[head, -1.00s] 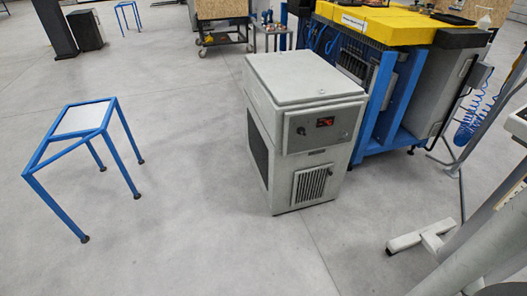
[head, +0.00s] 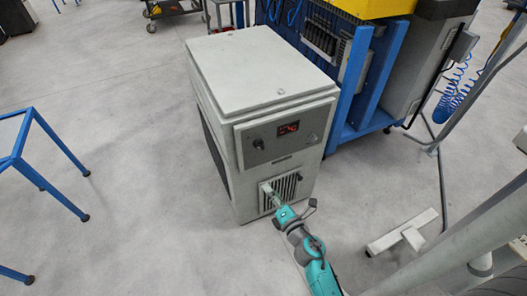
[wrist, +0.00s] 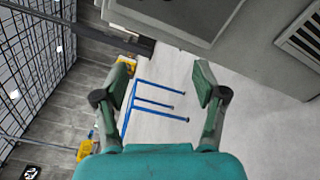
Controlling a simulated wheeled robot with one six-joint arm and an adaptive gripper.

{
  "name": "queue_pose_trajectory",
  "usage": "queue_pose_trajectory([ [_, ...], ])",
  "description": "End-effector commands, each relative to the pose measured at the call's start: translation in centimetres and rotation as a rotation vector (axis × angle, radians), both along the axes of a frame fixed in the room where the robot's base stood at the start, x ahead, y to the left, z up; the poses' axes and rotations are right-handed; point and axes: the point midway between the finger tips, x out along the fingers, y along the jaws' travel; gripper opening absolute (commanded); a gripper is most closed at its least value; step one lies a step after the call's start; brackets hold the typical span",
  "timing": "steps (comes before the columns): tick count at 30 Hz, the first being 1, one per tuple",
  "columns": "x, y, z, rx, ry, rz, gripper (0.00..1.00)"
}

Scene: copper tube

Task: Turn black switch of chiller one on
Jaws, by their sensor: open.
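The chiller (head: 262,75) is a grey box cabinet in the middle of the head view. Its front panel carries a small black switch (head: 258,144) at the left and a lit red display (head: 288,128) to the right of it. My gripper (head: 266,187) is in front of the chiller, below the switch and near the vent grille. In the wrist view my gripper (wrist: 160,85) has its two fingers spread wide with nothing between them. The chiller's grey side and grille (wrist: 302,35) show at the upper right there. The switch cannot be made out in the wrist view.
A blue frame table (head: 22,150) stands at the left. A blue-framed bench (head: 365,80) stands close behind the chiller at the right. A white stand foot (head: 400,238) lies on the floor at the right. The floor left of the chiller is clear.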

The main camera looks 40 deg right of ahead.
Motion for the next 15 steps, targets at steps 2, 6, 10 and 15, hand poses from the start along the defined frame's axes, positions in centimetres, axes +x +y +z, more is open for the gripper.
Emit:
queue_pose_trajectory([
  [2, 2.2, -2.5, 0.3, -0.117, 0.02, -0.02, 0.71],
  [6, 4.6, -5.5, 0.7, -0.267, 0.058, -0.041, 0.71],
  [10, 5.6, -6.8, 0.9, -0.335, 0.077, -0.048, 0.71],
  [15, 7.0, -7.3, 0.9, -0.35, 0.081, -0.05, 0.71],
])
